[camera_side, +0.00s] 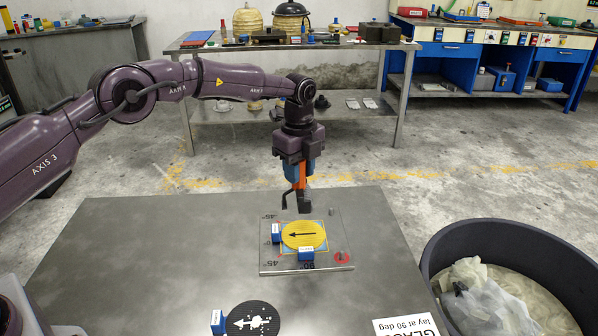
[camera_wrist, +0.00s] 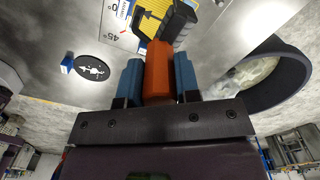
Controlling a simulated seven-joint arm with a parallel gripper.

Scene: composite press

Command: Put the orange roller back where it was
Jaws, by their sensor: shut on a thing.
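My gripper (camera_side: 300,178) points down above the metal plate (camera_side: 270,268) and is shut on the orange roller (camera_side: 300,184). In the wrist view the orange handle of the roller (camera_wrist: 158,72) stands between my two blue fingers, and its black head reaches over the yellow disc (camera_wrist: 150,18). In the side view the dark head hangs just behind the yellow disc (camera_side: 303,243), which lies on the plate with a black arrow pointing left. I cannot tell whether the head touches anything. No place for the roller can be made out with certainty.
A black disc (camera_side: 254,307) with a blue block (camera_side: 217,321) lies in front. A dark bin (camera_side: 440,238) stands right. The table's left side is bare.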

